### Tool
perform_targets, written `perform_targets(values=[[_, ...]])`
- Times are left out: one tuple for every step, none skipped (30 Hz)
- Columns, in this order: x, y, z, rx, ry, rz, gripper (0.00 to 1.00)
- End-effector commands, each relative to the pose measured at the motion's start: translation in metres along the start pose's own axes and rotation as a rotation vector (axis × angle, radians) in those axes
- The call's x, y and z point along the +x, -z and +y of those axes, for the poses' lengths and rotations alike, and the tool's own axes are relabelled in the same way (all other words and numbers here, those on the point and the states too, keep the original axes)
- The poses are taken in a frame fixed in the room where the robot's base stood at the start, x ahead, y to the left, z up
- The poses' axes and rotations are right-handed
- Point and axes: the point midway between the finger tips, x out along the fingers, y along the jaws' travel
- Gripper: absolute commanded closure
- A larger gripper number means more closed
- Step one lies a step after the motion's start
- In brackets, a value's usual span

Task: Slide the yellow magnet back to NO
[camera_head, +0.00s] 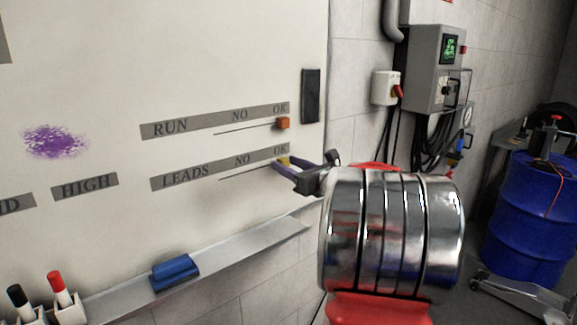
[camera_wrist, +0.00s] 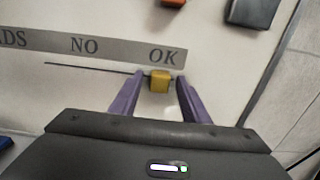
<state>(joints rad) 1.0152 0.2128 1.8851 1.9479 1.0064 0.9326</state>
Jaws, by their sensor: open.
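The yellow magnet (camera_wrist: 159,81) sits on the whiteboard under the OK label of the LEADS row, at the right end of a thin line. In the head view the yellow magnet (camera_head: 283,161) shows only partly behind my gripper. My gripper (camera_wrist: 158,86) is open, with its two purple fingers to the left and right of the magnet and their tips close to the board. A small gap shows between the magnet and the right finger; the left tip is very near it. My gripper also shows in the head view (camera_head: 284,170). The NO label (camera_wrist: 85,45) is to the left along the line.
An orange magnet (camera_head: 283,123) sits under OK in the RUN row above. A black block (camera_head: 310,96) is on the board's right edge. A tray ledge (camera_head: 230,258) with a blue eraser (camera_head: 175,272) runs below. The board along the LEADS line is clear.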

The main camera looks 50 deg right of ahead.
Motion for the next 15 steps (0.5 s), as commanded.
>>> perform_targets(values=[[0.0015, 0.0003, 0.0000, 0.000, 0.000, 0.000, 0.58], [0.0018, 0.0004, 0.0000, 0.001, 0.000, 0.000, 0.58], [0.0020, 0.0003, 0.0000, 0.001, 0.000, 0.000, 0.58], [0.0020, 0.0003, 0.0000, 0.001, 0.000, 0.000, 0.58], [0.0020, 0.0002, 0.0000, 0.001, 0.000, 0.000, 0.58], [0.0019, 0.0002, 0.0001, 0.001, 0.000, 0.000, 0.58], [0.0019, 0.0002, 0.0001, 0.001, 0.000, 0.000, 0.58], [0.0019, 0.0002, 0.0002, 0.001, 0.000, 0.000, 0.58], [0.0019, 0.0002, 0.0002, 0.001, 0.000, 0.000, 0.59], [0.0019, 0.0002, 0.0003, 0.001, 0.000, 0.000, 0.61], [0.0019, 0.0001, 0.0003, 0.001, 0.000, 0.000, 0.63], [0.0019, 0.0001, 0.0004, 0.001, 0.000, 0.000, 0.66], [0.0019, 0.0001, 0.0004, 0.001, 0.000, 0.000, 0.68], [0.0019, 0.0001, 0.0005, 0.001, -0.001, 0.000, 0.70], [0.0019, 0.0001, 0.0005, 0.001, -0.001, 0.000, 0.73]])
